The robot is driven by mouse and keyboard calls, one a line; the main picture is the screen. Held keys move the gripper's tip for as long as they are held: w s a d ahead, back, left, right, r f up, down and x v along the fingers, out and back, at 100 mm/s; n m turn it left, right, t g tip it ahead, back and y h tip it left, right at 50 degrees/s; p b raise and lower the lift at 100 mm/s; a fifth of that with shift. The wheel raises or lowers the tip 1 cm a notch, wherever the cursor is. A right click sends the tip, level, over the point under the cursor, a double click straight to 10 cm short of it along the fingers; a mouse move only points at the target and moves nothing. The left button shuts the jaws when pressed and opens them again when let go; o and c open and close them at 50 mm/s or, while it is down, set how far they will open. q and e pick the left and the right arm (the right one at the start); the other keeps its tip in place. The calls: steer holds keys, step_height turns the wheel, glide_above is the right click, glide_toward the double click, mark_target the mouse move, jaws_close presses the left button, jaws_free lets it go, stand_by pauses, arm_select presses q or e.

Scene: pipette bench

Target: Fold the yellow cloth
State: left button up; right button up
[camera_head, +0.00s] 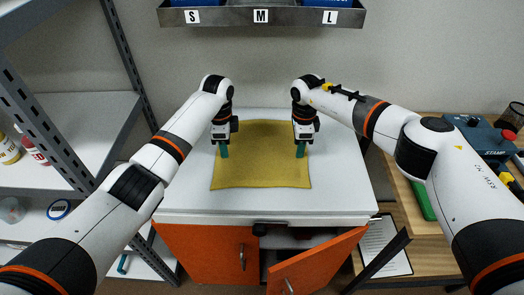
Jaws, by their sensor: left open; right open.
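The yellow cloth (262,168) lies flat and spread out, roughly square, on the white top of the cabinet. My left gripper (223,151) points down over the cloth's left side, near its upper left part, and is open. My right gripper (300,150) points down over the cloth's right side at about the same height and is open. Both grippers have green fingertips and hold nothing. Whether the fingertips touch the cloth I cannot tell. Parts of the cloth's upper left and upper right are hidden behind the grippers.
The white cabinet top (345,190) is otherwise clear. One orange cabinet door (315,262) stands ajar below. A grey metal shelf (85,125) with bottles is on the left. A wooden table (425,125) with a blue device (470,130) is on the right. A labelled rack (230,16) hangs above.

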steer(key=shift+f, duration=0.15)
arm_select(q)
steer(key=shift+f, duration=0.1)
jaws_close()
arm_select(e)
jaws_close()
